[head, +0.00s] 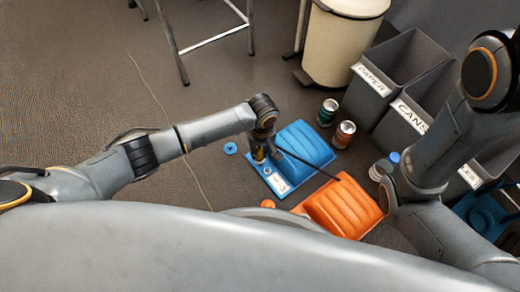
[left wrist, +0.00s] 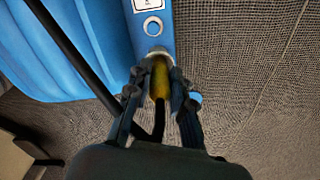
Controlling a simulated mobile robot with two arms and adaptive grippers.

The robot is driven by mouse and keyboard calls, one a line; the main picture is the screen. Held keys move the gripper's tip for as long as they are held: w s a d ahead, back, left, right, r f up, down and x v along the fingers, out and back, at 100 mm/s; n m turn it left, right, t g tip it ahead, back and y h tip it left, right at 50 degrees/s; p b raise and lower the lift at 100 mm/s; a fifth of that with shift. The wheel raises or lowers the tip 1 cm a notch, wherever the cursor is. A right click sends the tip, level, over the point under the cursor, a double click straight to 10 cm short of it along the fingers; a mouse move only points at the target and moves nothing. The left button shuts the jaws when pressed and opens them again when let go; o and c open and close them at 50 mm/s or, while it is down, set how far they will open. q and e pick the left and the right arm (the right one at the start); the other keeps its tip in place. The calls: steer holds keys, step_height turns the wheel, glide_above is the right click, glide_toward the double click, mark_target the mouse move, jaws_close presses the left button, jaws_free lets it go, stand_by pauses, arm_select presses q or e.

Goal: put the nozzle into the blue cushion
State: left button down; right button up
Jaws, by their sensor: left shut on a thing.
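The blue cushion (head: 305,148) lies on the floor, with a white label and a flat blue strip at its left end. In the left wrist view the blue cushion (left wrist: 75,45) fills the upper left, and its round valve port (left wrist: 153,27) shows near the edge. My left gripper (head: 262,157) is shut on the nozzle (left wrist: 160,78), which has a yellow body, a pale tip and a black hose. The tip points towards the port and appears just short of it; the exact gap cannot be told. My right gripper is not in view.
A blue cap (head: 230,148) lies on open floor to the left. Two cans (head: 345,134) and grey bins (head: 395,75) stand at the right.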

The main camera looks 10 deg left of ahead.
arm_select(q)
steer(key=shift+f, duration=0.45)
steer(key=c, duration=0.6)
jaws_free()
